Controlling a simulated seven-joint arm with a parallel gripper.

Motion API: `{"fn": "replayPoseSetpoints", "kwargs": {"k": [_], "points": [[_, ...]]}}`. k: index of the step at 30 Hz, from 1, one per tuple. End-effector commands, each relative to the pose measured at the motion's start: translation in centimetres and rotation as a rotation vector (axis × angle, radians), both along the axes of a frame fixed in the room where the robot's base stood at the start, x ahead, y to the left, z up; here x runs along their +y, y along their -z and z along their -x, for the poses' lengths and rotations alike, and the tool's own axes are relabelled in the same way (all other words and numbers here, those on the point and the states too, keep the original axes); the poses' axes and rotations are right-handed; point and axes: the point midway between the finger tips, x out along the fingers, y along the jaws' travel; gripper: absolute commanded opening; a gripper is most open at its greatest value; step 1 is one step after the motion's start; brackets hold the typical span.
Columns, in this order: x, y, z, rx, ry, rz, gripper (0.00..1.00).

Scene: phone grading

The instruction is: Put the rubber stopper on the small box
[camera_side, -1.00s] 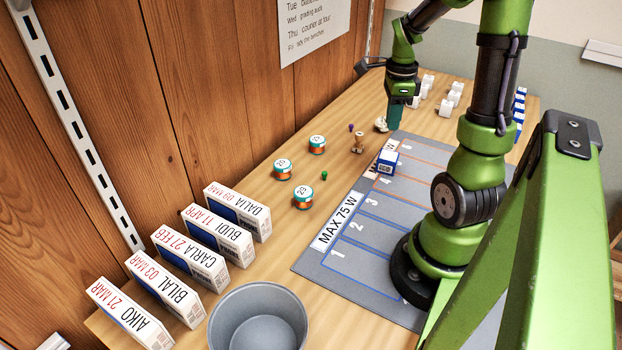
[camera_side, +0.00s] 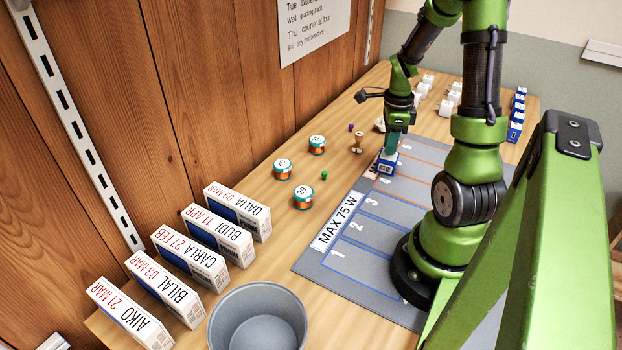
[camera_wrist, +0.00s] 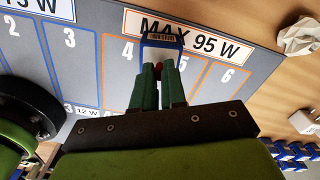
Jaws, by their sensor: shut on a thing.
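The small box (camera_side: 387,165), blue and white, stands on the grey mat near the label end of its numbered lanes. In the wrist view the box (camera_wrist: 161,42) shows just beyond the fingertips. My gripper (camera_side: 390,151) is right over the box with its fingers pointing down. In the wrist view my gripper (camera_wrist: 160,74) is shut on a small dark red piece, seemingly the rubber stopper (camera_wrist: 160,68). The fingers hide most of it, and the side view does not show it. I cannot tell whether it touches the box top.
The grey mat (camera_side: 345,258) has numbered lanes. A purple piece (camera_side: 351,127), a green piece (camera_side: 324,175), a wooden stamp (camera_side: 358,143) and three round tins (camera_side: 303,197) stand left of it. A grey bin (camera_side: 258,290) and several labelled cartons (camera_side: 188,257) are in front.

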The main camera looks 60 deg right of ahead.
Motion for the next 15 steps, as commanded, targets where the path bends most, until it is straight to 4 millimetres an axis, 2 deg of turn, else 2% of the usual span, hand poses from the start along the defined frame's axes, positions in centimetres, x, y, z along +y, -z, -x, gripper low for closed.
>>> {"fn": "replayPoseSetpoints", "kwargs": {"k": [2, 3, 7, 15], "points": [[0.04, 0.29, 0.01, 0.001, -0.001, -0.002, 0.0], [0.03, 0.23, 0.0, 0.0, 0.0, -0.001, 0.17], [0.03, 0.22, 0.0, 0.0, -0.001, -0.001, 0.37], [0.01, 0.15, 0.0, 0.0, -0.001, -0.001, 0.37]]}}
